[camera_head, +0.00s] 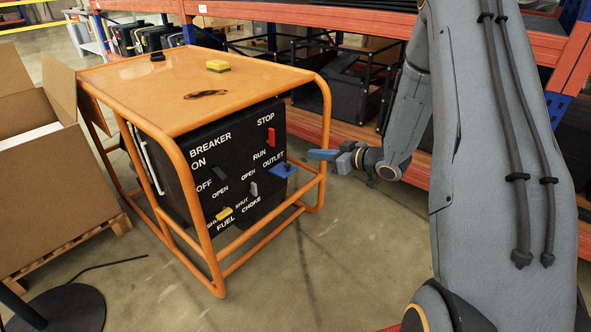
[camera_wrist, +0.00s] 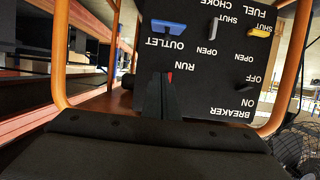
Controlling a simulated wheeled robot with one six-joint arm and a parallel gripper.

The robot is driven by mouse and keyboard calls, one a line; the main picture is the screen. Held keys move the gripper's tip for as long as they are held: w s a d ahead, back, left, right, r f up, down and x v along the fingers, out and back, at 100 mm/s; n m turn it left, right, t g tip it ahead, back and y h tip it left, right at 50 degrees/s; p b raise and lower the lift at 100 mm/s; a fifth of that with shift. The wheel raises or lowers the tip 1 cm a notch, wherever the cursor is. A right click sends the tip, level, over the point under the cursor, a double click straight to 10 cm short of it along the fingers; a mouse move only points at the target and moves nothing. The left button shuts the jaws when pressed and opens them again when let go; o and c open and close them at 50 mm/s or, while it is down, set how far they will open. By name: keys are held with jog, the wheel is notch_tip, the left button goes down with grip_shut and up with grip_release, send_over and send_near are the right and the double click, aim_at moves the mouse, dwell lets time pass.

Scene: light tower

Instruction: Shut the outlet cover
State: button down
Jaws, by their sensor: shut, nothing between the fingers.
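The outlet cover (camera_head: 284,169) is a blue flap on the black panel, under the OUTLET label, near the panel's right edge. It appears to jut outward from the panel, so it looks open. It also shows in the upside-down wrist view (camera_wrist: 168,27), past my fingertips. My gripper (camera_head: 312,154) is shut and empty, to the right of the panel and slightly above the cover in the head view. In the wrist view my closed fingers (camera_wrist: 166,76) point at the panel near RUN and the red switch, apart from the cover. The exact gap to the panel is unclear.
The orange frame (camera_head: 325,105) of the generator surrounds the panel, with bars at the right and below. The red switch (camera_head: 271,136), breaker, choke and yellow fuel lever (camera_head: 224,213) sit close by. A shelf rack (camera_head: 350,125) stands behind.

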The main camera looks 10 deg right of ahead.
aim_at(283, 167)
jog(key=w+a+f+b, duration=0.3)
jog(key=w+a+f, duration=0.2)
jog(key=w+f, duration=0.2)
jog(key=shift+w+a, duration=0.3)
dwell(0.4)
